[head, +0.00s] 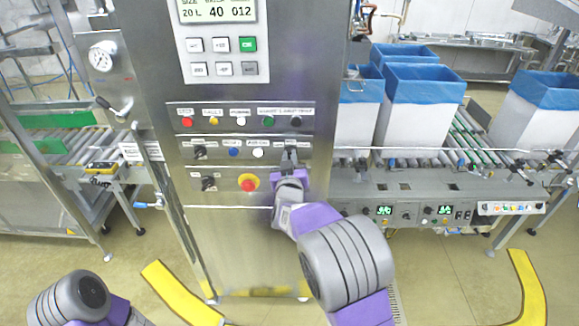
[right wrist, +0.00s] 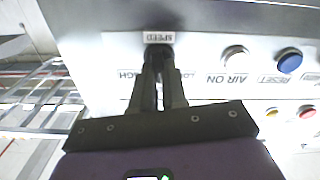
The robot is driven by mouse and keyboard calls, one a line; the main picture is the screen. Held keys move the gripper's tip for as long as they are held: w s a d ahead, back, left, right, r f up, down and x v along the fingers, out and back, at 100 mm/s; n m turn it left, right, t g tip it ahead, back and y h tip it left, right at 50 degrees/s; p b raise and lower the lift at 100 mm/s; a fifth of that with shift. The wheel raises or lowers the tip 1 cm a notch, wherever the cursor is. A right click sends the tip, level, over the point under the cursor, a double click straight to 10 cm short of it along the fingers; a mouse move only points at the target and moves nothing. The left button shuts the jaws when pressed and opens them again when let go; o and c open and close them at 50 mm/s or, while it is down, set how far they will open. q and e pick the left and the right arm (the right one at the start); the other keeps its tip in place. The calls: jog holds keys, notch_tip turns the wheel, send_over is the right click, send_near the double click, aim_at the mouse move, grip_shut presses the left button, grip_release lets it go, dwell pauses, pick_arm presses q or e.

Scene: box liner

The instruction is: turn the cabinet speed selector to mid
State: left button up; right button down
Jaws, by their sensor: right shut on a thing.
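The speed selector (right wrist: 158,52) is a dark knob on the steel cabinet (head: 240,272). It sits under a label reading SPEED, upside down in the right wrist view. Letters of other position labels show on both sides of it. My right gripper (head: 289,158) is at the cabinet's control panel; in the right wrist view its two fingers (right wrist: 160,75) are closed around the knob. The fingers hide most of the knob, so its pointing direction cannot be told. My left arm shows only in part at the lower left of the head view; its gripper is out of view.
Near the selector are a white button (head: 258,153), a blue button (head: 234,152) and a red emergency button (head: 248,184) on yellow. Another dark selector (head: 208,182) is lower left. A conveyor with blue-lined boxes (head: 420,105) stands right of the cabinet.

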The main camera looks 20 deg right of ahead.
jog(key=shift+f+m+b, duration=0.1)
jog(key=shift+m+b, duration=0.7)
jog(key=shift+m, duration=0.2)
jog(key=c, duration=1.2)
grip_release()
jog(key=shift+o, duration=0.2)
jog(key=shift+s, duration=0.15)
jog(key=v, duration=0.7)
jog(key=shift+s, duration=0.2)
